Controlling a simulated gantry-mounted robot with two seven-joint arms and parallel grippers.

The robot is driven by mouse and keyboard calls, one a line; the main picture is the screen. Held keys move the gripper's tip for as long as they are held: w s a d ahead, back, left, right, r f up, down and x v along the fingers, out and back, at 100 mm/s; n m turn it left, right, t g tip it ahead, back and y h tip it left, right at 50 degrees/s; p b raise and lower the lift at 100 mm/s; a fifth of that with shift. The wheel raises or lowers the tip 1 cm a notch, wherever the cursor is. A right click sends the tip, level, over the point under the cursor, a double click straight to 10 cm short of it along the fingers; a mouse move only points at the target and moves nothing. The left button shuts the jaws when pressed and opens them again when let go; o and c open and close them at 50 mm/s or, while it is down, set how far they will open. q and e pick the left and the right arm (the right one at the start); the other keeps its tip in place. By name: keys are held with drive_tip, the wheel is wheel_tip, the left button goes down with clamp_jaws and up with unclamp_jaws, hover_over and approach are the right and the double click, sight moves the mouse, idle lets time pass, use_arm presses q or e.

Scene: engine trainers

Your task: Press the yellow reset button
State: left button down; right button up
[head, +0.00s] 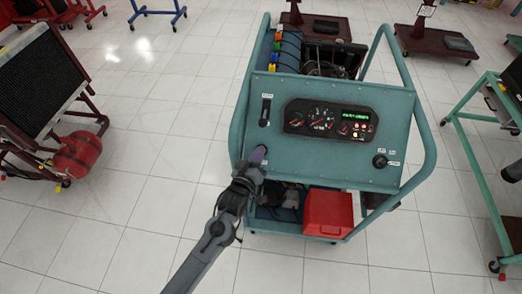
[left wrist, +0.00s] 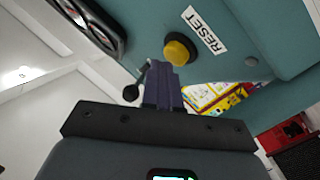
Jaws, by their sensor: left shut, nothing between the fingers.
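The yellow reset button (left wrist: 178,50) shows in the left wrist view, in a dark round collar on the teal panel, beside a white RESET label (left wrist: 205,30). My left gripper (left wrist: 162,72) is shut and empty, its purple fingertips just below the button in that view. I cannot tell whether they touch it. In the head view the left gripper (head: 259,154) is at the lower left of the teal control panel (head: 310,158); the button cannot be made out there and seems hidden by the gripper. My right gripper is not in view.
The panel carries a gauge cluster (head: 330,120), a key-like switch (head: 265,110) and a black knob (head: 380,160). A teal tube frame (head: 243,105) surrounds the trainer. A red box (head: 328,212) sits below the panel. The tiled floor at left is clear up to a radiator stand (head: 40,85).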

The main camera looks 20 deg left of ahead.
use_arm(q)
drive_tip(key=shift+w+f, duration=0.25)
drive_tip(key=shift+f, duration=0.1)
idle(0.3)
drive_tip(key=shift+r, duration=0.1)
idle(0.3)
drive_tip(key=shift+s+d+r+p, duration=0.1)
drive_tip(key=shift+s+r+p, duration=0.55)
drive_tip(key=shift+p, duration=0.3)
drive_tip(key=s+r+p, duration=0.1)
drive_tip(key=r+p, duration=0.1)
drive_tip(key=s+r+p, duration=0.1)
drive_tip(key=s+p, duration=0.1)
drive_tip(key=p, duration=0.1)
drive_tip(key=shift+d+r, duration=0.35)
idle(0.6)
